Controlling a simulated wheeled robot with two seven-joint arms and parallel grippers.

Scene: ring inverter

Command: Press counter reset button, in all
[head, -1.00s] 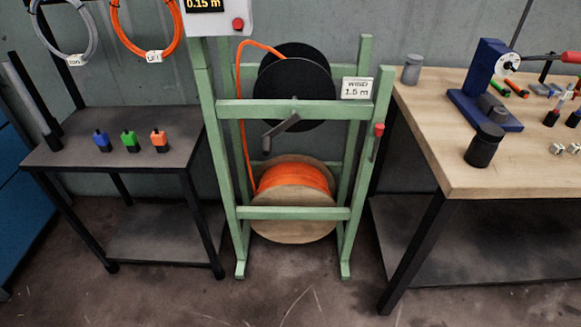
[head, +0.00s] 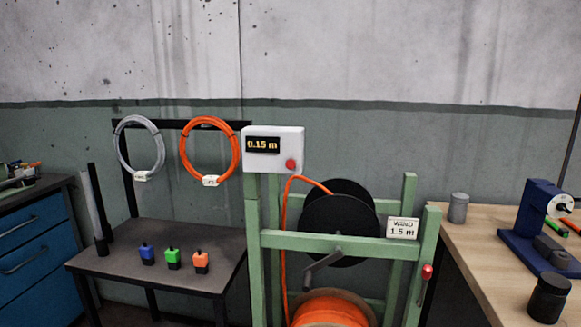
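The counter box (head: 273,150) is a white housing on top of the green winding frame, at the middle of the head view. Its display (head: 262,145) reads 0.15 m. A round red button (head: 291,165) sits at the lower right of its face, unobstructed. Neither of my grippers is in view, and nothing touches the counter box.
The green frame (head: 340,243) carries a black reel (head: 337,228), a crank (head: 322,262) and an orange cable spool (head: 332,312). A sign (head: 402,229) reads WIND 1.5 m. A dark table (head: 167,235) stands left, a wooden bench (head: 500,285) right.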

